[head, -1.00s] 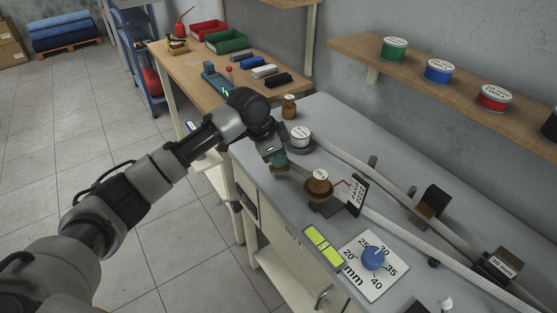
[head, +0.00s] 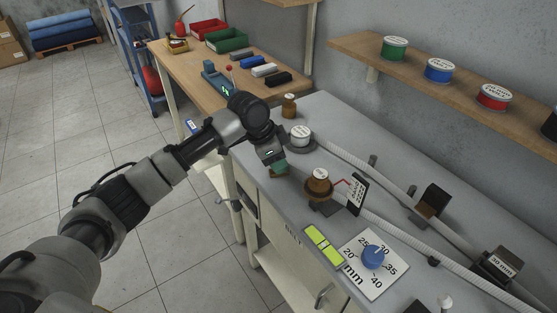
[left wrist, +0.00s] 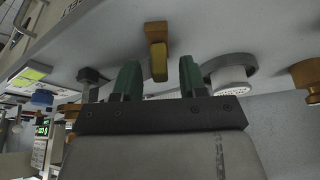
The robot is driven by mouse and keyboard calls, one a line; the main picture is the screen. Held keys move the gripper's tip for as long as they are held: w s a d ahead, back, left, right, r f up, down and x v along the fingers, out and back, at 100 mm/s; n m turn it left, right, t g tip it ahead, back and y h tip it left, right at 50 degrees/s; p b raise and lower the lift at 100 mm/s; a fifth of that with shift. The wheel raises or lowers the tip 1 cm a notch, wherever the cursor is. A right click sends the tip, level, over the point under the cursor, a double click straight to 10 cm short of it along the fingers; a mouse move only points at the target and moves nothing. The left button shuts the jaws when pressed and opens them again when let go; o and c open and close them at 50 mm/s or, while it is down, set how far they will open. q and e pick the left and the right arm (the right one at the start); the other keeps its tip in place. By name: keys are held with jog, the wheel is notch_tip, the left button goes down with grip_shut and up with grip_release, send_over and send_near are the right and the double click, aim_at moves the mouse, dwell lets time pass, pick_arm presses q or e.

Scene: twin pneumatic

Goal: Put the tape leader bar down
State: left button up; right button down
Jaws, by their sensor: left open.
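My left gripper (head: 277,164) is at the front edge of the grey bench (head: 262,182), with its jaws pointing down. In the left wrist view its green fingers (left wrist: 158,80) stand apart. A small brown block with a yellowish bar-like part (left wrist: 158,62) shows just beyond the gap between them; I take this to be the tape leader bar, apart from both fingers. In the head view only a small brown bit (head: 279,174) shows under the fingertips. A brown spool (head: 318,185) with a white top stands to the right. My right gripper is not in view.
A white-topped spool (head: 300,136) sits behind the gripper, and a small brown bottle (head: 289,106) farther back. White hoses run along the bench.

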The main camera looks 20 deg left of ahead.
pick_arm(q)
jog(key=v, duration=1.1)
jog(key=shift+r, duration=0.35)
jog(key=shift+a, duration=0.1)
